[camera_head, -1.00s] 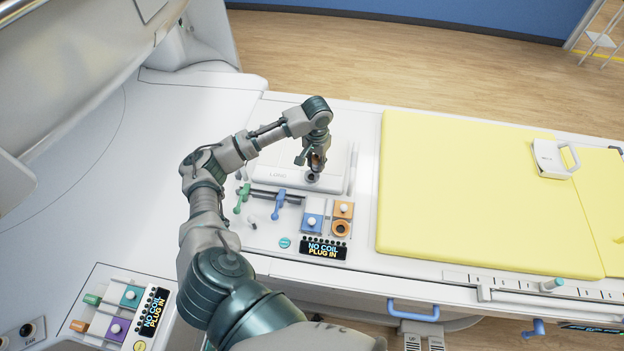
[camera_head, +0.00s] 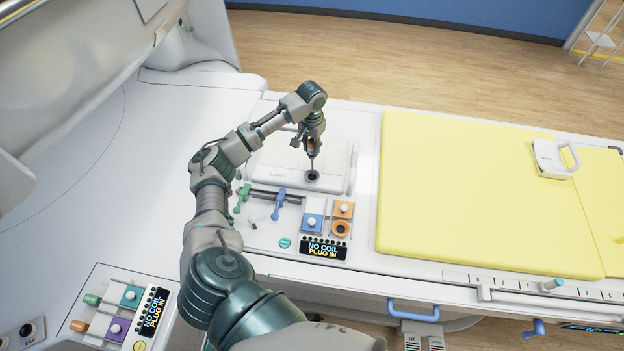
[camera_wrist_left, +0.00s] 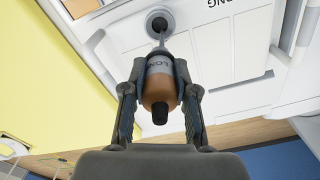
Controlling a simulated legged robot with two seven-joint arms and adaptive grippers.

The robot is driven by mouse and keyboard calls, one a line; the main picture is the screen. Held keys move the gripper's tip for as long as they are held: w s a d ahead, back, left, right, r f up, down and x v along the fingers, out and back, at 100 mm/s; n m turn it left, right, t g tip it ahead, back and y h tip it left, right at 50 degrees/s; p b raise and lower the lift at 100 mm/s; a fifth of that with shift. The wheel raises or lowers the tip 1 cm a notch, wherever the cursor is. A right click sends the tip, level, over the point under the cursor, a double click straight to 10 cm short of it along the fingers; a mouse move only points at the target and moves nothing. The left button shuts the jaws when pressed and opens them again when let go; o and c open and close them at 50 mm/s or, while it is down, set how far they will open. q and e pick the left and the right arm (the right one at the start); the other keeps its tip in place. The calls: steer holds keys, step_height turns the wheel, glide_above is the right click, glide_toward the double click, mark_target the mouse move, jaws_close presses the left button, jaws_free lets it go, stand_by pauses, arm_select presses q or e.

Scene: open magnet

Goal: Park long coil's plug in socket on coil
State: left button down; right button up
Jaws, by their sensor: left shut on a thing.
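The long coil (camera_head: 283,160) is a flat white block marked LONG on the table. It has a dark round socket (camera_head: 312,176) at its near right part; the socket also shows at the top of the left wrist view (camera_wrist_left: 160,23). My left gripper (camera_head: 312,147) is above this socket, shut on the plug (camera_wrist_left: 160,84). The plug is orange-brown with a grey collar lettered LON and a black end towards my wrist. A thin grey stem runs from the plug to the socket. I cannot tell whether its end is inside. My right gripper is out of view.
Left of the connector panel are green (camera_head: 242,197) and blue (camera_head: 279,204) handled parts. The panel has blue and orange ports (camera_head: 341,228) and a NO COIL PLUG IN display (camera_head: 323,248). A yellow mattress (camera_head: 480,190) lies right; a white handled coil (camera_head: 553,158) rests on it.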

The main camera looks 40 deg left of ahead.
arm_select(q)
steer(key=shift+f, duration=4.9)
steer(key=shift+f+b, duration=0.3)
steer(key=shift+f, duration=1.4)
steer(key=c, duration=0.8)
jaws_free()
steer(key=shift+r, duration=0.3)
step_height(320, 180, up, 11)
steer(key=shift+r, duration=0.15)
